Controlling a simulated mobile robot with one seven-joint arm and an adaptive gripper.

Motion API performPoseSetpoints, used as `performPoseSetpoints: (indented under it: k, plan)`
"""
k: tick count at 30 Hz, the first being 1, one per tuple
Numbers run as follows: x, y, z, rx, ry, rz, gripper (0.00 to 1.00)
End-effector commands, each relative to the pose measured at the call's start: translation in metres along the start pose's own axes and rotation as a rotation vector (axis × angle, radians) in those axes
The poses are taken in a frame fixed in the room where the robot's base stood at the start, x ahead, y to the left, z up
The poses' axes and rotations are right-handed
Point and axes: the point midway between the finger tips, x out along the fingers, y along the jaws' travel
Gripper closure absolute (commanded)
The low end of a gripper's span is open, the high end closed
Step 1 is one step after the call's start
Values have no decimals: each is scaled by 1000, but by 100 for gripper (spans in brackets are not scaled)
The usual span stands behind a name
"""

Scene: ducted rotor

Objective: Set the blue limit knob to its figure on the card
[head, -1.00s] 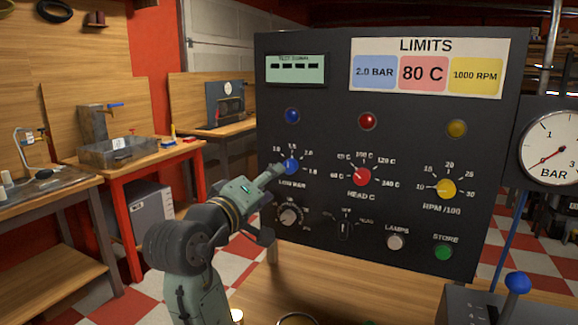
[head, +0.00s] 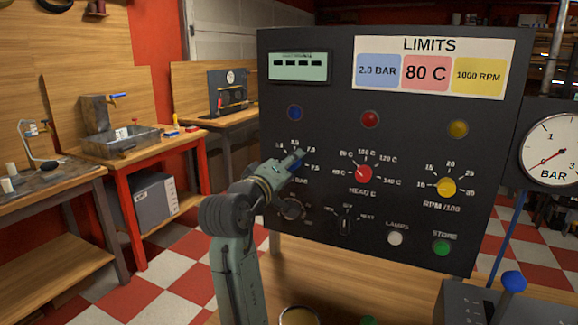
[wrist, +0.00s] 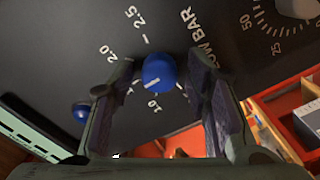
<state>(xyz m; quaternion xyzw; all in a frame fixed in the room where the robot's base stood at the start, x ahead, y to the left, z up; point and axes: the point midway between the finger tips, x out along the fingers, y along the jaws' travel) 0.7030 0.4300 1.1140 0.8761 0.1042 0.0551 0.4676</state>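The blue limit knob (wrist: 160,72), labelled LOW BAR, sits on the dark panel. Its scale reads 1.0, 2.0 and 2.5 in the wrist view; the 1.5 figure is hidden by a finger. A short white mark shows on the knob's lower left side, on the 1.0 side; its exact reading is unclear. My gripper (wrist: 163,68) is open, its fingers on either side of the knob with small gaps visible. In the head view my gripper (head: 294,160) covers most of the knob. The limits card (head: 434,66) shows 2.0 BAR on blue, 80 C on red, 1000 RPM on yellow.
A red knob (head: 364,173) and a yellow knob (head: 446,187) sit to the right. Below are a grey dial (head: 292,209), a black selector (head: 345,221), a white lamps button (head: 395,239) and a green store button (head: 441,247). A blue lamp (head: 295,112) is above.

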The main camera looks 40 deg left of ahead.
Motion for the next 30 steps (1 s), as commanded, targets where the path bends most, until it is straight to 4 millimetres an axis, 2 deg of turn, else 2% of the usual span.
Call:
performPoseSetpoints:
  k: [2, 18, 30]
  plan:
    - [0, 0, 0, 0, 0, 0, 64]
    - [0, 0, 0, 0, 0, -1, 100]
    - [0, -1, 1, 74, -1, 0, 100]
